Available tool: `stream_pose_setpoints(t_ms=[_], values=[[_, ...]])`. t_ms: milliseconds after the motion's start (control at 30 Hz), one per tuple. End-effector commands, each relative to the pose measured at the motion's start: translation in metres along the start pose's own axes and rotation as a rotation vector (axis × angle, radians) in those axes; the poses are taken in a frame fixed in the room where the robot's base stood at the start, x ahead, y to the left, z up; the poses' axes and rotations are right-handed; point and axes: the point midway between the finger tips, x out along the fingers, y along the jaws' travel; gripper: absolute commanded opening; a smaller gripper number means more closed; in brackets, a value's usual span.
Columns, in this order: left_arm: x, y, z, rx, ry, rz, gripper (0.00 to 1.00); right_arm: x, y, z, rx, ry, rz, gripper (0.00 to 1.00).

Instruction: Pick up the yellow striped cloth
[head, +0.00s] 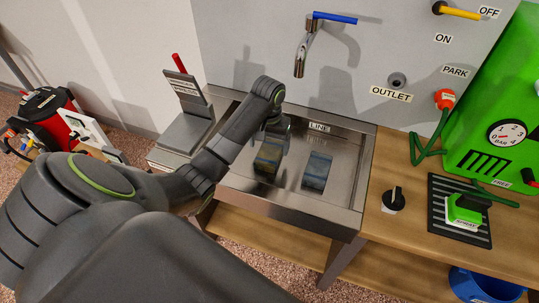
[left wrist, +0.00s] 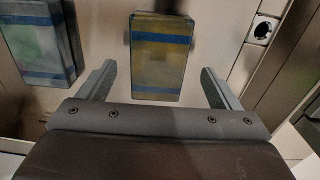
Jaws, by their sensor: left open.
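The yellow striped cloth (head: 267,160), a block-like pad with blue bands, lies in the steel basin (head: 345,213). In the left wrist view the cloth (left wrist: 160,58) is centred just ahead of my open left gripper (left wrist: 158,68), with one finger to each side. No contact with it shows. In the head view my left gripper (head: 275,132) is over the cloth's far end and hides part of it. My right gripper is not in view.
A second, bluish pad (head: 316,172) lies right of the cloth in the basin; it also shows at the left of the wrist view (left wrist: 40,42). A tap (head: 304,50) overhangs the basin. A steel stand with a red lever (head: 183,92) is at its left.

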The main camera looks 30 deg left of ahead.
Motion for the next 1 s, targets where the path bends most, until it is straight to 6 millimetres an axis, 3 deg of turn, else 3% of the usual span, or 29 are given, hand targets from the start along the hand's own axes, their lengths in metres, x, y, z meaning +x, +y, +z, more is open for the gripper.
stream_pose_setpoints(t_ms=[233, 533, 900, 1000], values=[[0.034, 0.002, -0.003, 0.001, -0.003, 0.0, 0.85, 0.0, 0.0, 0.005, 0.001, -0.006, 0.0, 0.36], [0.038, 0.001, -0.003, 0.001, -0.002, -0.001, 0.85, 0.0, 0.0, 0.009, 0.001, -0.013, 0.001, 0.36], [0.037, 0.001, -0.003, 0.001, -0.001, -0.001, 0.37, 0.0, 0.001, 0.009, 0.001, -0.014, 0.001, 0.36], [0.037, 0.001, -0.003, 0.001, -0.001, -0.001, 0.37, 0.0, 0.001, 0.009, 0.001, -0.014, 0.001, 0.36]])
